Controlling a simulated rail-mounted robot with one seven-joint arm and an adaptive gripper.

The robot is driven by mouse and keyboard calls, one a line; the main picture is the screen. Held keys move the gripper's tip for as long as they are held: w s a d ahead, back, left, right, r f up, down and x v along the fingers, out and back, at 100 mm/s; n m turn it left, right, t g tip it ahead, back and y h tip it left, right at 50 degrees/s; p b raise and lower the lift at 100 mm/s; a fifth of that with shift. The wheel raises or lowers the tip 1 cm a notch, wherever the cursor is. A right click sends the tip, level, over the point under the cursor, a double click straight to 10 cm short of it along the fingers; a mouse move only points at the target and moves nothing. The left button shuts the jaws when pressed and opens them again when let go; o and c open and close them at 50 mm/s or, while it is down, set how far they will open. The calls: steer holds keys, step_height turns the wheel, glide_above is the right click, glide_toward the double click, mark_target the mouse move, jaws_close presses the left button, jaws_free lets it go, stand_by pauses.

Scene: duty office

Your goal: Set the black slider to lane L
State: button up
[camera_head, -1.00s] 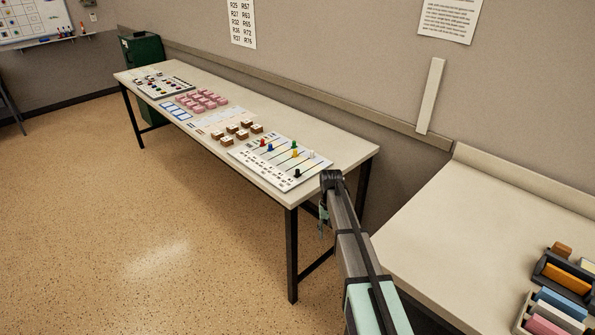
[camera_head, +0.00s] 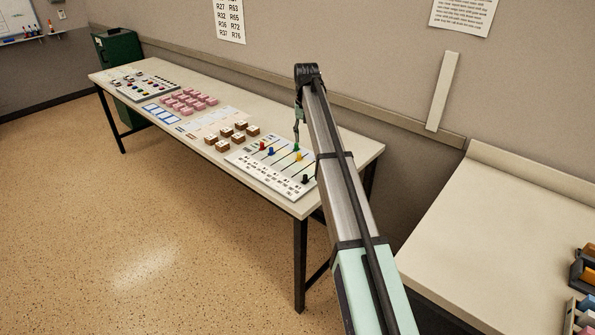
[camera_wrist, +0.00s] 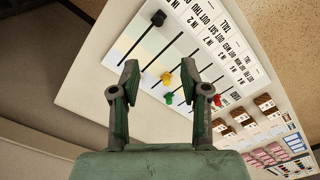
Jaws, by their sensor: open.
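My gripper (camera_head: 297,140) hangs above the far side of the board. In the wrist view my gripper (camera_wrist: 160,72) is open and empty, with the yellow slider (camera_wrist: 167,79) and green slider (camera_wrist: 168,98) showing between its fingers. A red slider (camera_wrist: 217,101) is to their right. I cannot make out a label for lane L.
Brown labelled blocks (camera_head: 223,145), pink blocks (camera_head: 187,102) and another board (camera_head: 147,88) lie further left on the table. The wall is close behind the table. A second counter (camera_head: 480,220) stands at the right, with coloured items at its edge. My arm hides the board's right part.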

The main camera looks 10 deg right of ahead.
mark_target(305, 179)
step_height(305, 179, down, 17)
steer(key=p, duration=0.3)
steer(key=shift+s+d, duration=0.1)
steer(key=shift+s, duration=0.05)
jaws_close()
